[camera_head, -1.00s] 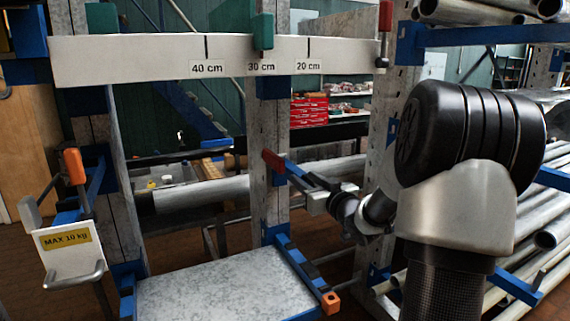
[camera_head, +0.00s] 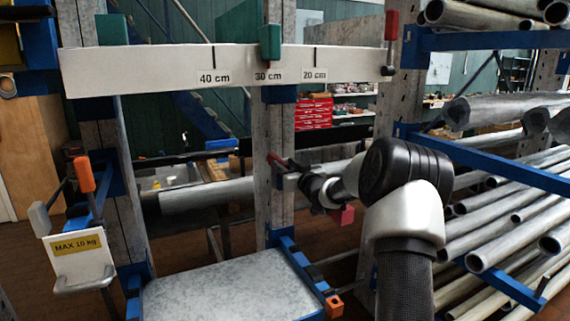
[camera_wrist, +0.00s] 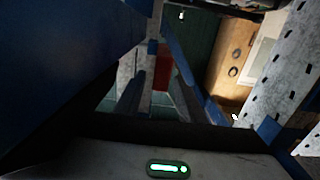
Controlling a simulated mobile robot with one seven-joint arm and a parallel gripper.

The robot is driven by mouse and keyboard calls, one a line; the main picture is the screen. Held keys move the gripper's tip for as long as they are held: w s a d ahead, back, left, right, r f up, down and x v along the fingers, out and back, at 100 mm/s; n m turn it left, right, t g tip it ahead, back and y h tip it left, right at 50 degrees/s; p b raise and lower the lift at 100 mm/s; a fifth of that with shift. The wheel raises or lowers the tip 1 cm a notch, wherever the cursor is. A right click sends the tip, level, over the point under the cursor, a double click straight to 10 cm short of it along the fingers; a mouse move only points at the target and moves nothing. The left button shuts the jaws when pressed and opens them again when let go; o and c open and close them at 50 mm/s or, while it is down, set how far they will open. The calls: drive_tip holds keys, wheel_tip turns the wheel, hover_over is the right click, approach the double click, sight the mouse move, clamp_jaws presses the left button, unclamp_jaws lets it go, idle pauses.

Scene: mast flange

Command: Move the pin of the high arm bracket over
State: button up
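The white beam (camera_head: 150,70), marked 40, 30 and 20 cm, crosses the uprights high up. It has green blocks and, at its right end, a red-topped pin (camera_head: 391,25). I cannot tell which bracket is the high arm bracket. My gripper (camera_head: 283,170) reaches left to the middle upright, beside a dark red piece (camera_head: 276,160). A brighter red piece (camera_head: 346,214) shows just below my wrist. In the wrist view a red block (camera_wrist: 162,68) shows beyond or between dark finger shapes. Whether they touch or grip it is unclear.
A left bracket (camera_head: 82,258) reads MAX 10 kg and has an orange-tipped lever (camera_head: 85,174). A grey shelf (camera_head: 235,290) with blue sides lies low in the middle. Racks of metal pipes (camera_head: 510,220) fill the right side.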

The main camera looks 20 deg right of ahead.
drive_tip(key=shift+w, duration=0.4)
clamp_jaws()
drive_tip(key=shift+a+f, duration=0.1)
drive_tip(key=shift+a, duration=0.1)
drive_tip(key=a+b, duration=0.4)
drive_tip(key=a, duration=0.1)
drive_tip(key=shift+s, duration=0.1)
drive_tip(key=shift+a, duration=0.1)
unclamp_jaws()
drive_tip(key=shift+a, duration=0.1)
